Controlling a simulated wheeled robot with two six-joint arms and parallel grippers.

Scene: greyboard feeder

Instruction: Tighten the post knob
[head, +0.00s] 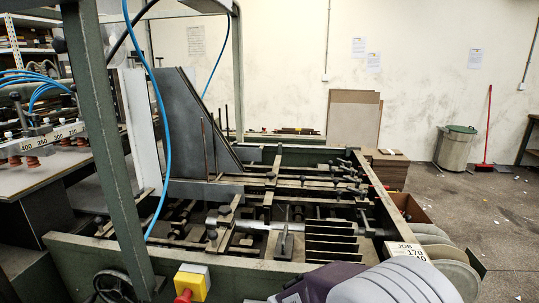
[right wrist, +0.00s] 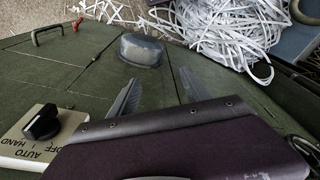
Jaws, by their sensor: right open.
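Several small dark knobs (head: 212,233) sit on posts and bars inside the greyboard feeder (head: 190,252) in the head view. Another dark knob (head: 59,45) shows beside the green upright at the left. I cannot tell which of these is the post knob. My right gripper (right wrist: 158,92) is open and empty in the right wrist view, its two grey fingers apart over a green machine surface. No knob is between the fingers. In the head view my right arm crosses the bottom right and its fingers do not show. My left gripper is in neither view.
A black rotary switch (right wrist: 41,122) on a labelled plate lies left of my right gripper. A grey housing (right wrist: 141,49) and shredded paper strips (right wrist: 215,35) are beyond it. A red emergency button (head: 184,296) and green frame upright (head: 108,150) stand at the left.

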